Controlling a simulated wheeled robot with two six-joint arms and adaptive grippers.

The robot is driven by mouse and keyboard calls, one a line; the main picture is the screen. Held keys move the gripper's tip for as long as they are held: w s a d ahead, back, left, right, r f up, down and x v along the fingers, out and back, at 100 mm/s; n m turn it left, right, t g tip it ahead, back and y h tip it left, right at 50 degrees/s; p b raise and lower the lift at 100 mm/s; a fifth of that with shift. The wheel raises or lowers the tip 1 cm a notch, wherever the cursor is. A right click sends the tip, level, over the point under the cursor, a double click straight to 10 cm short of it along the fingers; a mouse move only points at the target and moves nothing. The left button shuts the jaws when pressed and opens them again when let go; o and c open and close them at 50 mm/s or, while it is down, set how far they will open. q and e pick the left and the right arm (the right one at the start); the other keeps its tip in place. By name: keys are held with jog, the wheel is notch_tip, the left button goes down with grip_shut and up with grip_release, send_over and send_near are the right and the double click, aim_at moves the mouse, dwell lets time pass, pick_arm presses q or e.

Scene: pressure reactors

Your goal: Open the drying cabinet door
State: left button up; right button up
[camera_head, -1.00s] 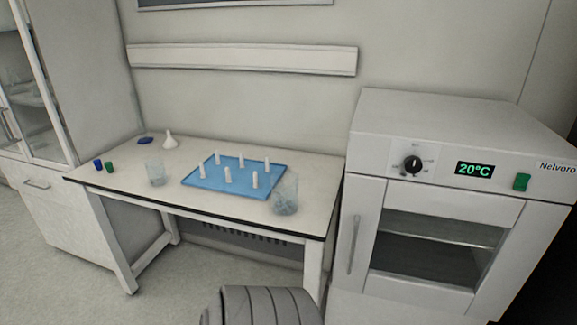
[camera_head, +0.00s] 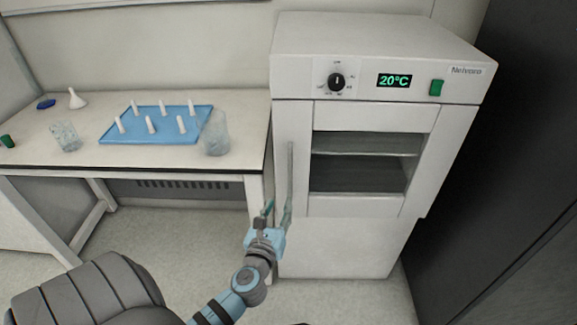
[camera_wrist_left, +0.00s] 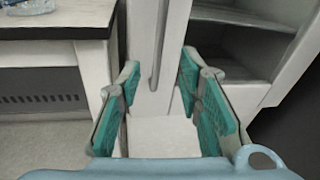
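The drying cabinet (camera_head: 365,45) stands right of the table, with its door (camera_head: 372,118) shut. The door has a window showing shelves, and a vertical bar handle (camera_head: 290,170) on its left side. My left gripper (camera_head: 277,208) is open just in front of the handle's lower end. In the left wrist view the fingers (camera_wrist_left: 155,90) are spread apart with teal pads, and the handle (camera_wrist_left: 158,45) ends between them in the picture, beyond the fingertips or level with them; contact cannot be told. My right gripper is not in view.
A white table (camera_head: 40,153) left of the cabinet carries a blue tray (camera_head: 112,134) with several white pieces, glass beakers (camera_head: 215,135) and a funnel (camera_head: 76,99). A dark tall surface (camera_head: 500,170) borders the right.

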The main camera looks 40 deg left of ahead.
aim_at(290, 164)
pick_arm(q)
jog(key=shift+m+t, duration=0.5)
jog(key=shift+m, duration=0.2)
jog(key=w+a+r, duration=0.1)
jog(key=w+a, duration=0.1)
jog(key=w, duration=0.2)
jog(key=w+a+r+b, duration=0.1)
jog(key=w+a, duration=0.1)
jog(key=w, duration=0.2)
jog(key=w+a+r, duration=0.1)
jog(key=w+a, duration=0.1)
jog(key=w, duration=0.3)
jog(key=shift+a+r+b, duration=0.2)
jog(key=shift+r+b, duration=0.1)
jog(key=shift+b, duration=0.1)
grip_shut()
